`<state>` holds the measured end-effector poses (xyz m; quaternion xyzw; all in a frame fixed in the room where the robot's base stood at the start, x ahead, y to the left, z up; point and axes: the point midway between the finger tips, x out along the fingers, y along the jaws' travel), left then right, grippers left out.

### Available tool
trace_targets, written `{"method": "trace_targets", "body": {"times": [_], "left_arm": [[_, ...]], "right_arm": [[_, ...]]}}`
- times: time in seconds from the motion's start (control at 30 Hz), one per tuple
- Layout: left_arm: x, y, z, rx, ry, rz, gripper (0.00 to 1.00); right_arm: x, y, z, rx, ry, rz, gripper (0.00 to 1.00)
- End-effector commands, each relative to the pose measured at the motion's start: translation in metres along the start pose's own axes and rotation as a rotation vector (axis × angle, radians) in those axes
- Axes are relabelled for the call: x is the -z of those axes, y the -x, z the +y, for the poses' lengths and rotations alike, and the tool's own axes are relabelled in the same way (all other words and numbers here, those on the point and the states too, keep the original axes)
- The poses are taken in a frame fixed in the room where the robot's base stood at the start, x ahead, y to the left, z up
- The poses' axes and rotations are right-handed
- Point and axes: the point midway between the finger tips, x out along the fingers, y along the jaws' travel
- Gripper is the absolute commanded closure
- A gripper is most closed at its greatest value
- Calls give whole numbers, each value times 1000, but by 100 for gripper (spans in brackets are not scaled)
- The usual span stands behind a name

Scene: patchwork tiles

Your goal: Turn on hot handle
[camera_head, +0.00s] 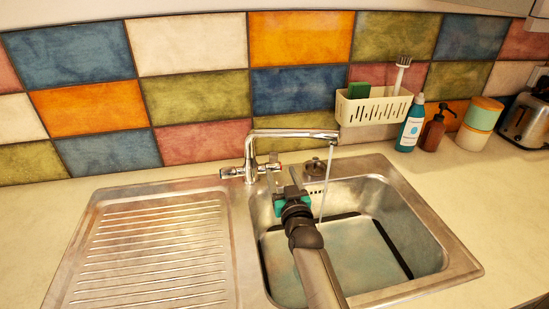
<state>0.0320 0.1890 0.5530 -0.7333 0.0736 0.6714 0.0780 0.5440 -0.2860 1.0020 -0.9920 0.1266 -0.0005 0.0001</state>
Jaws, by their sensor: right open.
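A chrome mixer tap (250,160) stands behind the sink, with its spout reaching right over the basin. A thin stream of water (327,180) runs from the spout. One handle (229,173) is on the tap's left side, and another handle (272,166) is on its right. A small reddish mark seems to show by the right handle; I cannot clearly tell which handle is hot. My right gripper (284,180) is open, just in front of and beside the right handle. I cannot tell if it touches. My left gripper is out of view.
The steel sink basin (425,245) lies under my right arm, with a ribbed drainboard (150,250) on the left. A cream caddy (372,108) hangs on the tiled wall. A teal bottle (411,128), brown pump bottle (434,130), stacked canisters (478,125) and toaster (525,122) stand right.

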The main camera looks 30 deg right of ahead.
Motion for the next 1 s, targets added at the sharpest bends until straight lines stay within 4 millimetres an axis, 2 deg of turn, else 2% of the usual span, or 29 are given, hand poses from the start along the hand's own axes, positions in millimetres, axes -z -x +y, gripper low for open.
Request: {"method": "trace_targets", "body": {"times": [0.2,0.5,0.7,1.0], "left_arm": [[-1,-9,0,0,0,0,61],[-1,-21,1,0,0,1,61],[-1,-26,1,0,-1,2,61],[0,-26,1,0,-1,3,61]], "right_arm": [[-1,-35,0,0,0,1,38],[-1,-75,0,0,1,1,38],[-1,-89,0,0,1,-1,38],[0,-92,0,0,1,-1,38]]}}
